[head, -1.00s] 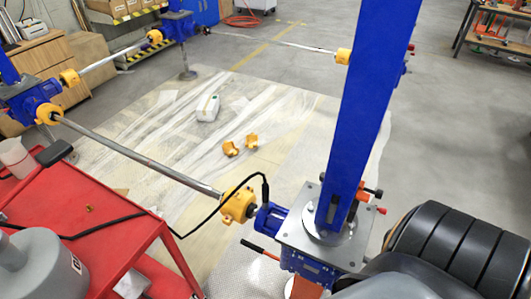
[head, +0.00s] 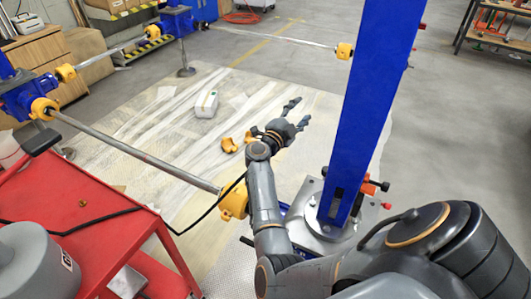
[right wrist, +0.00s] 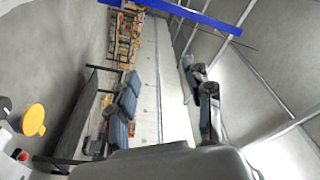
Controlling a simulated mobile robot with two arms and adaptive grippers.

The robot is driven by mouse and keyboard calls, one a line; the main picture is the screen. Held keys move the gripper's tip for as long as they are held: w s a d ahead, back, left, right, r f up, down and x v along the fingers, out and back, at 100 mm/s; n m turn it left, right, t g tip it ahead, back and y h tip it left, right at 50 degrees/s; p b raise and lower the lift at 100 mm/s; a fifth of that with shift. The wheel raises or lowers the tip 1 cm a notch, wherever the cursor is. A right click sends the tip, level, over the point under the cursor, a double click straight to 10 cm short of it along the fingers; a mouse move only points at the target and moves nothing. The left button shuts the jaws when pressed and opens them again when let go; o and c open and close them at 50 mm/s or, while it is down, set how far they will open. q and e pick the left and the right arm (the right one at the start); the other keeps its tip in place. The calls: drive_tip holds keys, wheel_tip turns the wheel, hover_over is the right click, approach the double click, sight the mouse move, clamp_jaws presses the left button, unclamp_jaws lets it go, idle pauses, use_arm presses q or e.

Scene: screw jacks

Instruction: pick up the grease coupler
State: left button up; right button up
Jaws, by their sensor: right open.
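I cannot single out the grease coupler with certainty. A small brass-coloured piece (head: 83,203) lies on the red cart top (head: 125,232), too small to make out. A black hose (head: 178,232) runs across the cart towards the blue jack, its far end hidden behind my right arm. My right gripper (head: 300,112) is open and empty, fingers spread, seen over the floor mat left of the blue column. It is well apart from the cart and the hose. My left gripper is not in view.
The blue column (head: 365,110) stands on its jack plate right of my right arm. A steel shaft (head: 130,150) with yellow couplings crosses on the left. Yellow cover pieces (head: 228,145) and a white container (head: 206,104) lie on the mat. A grey canister (head: 35,262) stands on the cart.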

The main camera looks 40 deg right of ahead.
drive_tip(key=s+d+f+m+g+y, duration=0.1)
drive_tip(key=s+f+m+g+y, duration=0.3)
drive_tip(key=s+m+g+y, duration=0.25)
drive_tip(key=w+a+f+y, duration=0.1)
drive_tip(key=a+y, duration=0.3)
drive_tip(key=a, duration=0.1)
drive_tip(key=w+a+f+m+t+y, duration=0.1)
drive_tip(key=a+f+y, duration=0.1)
drive_tip(key=a+y, duration=0.2)
drive_tip(key=w+a+f+y+b, duration=0.1)
drive_tip(key=a+y, duration=0.3)
drive_tip(key=a, duration=0.4)
drive_tip(key=shift+w+a+f+m+t, duration=0.1)
drive_tip(key=shift+w+f+m+t, duration=0.15)
drive_tip(key=shift+w+f, duration=0.25)
wheel_tip(320, 180, down, 7)
drive_tip(key=shift+f+p, duration=0.2)
drive_tip(key=shift+p, duration=0.1)
drive_tip(key=shift+s+d+f+p, duration=0.1)
drive_tip(key=shift+f+p, duration=0.15)
drive_tip(key=shift+f, duration=1.3)
drive_tip(key=shift+s+d+f+p, duration=0.1)
drive_tip(key=shift+f+p, duration=0.15)
drive_tip(key=shift+f, duration=1.3)
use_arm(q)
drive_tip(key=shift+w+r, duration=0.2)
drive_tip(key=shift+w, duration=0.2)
use_arm(e)
drive_tip(key=shift+c, duration=0.2)
clamp_jaws()
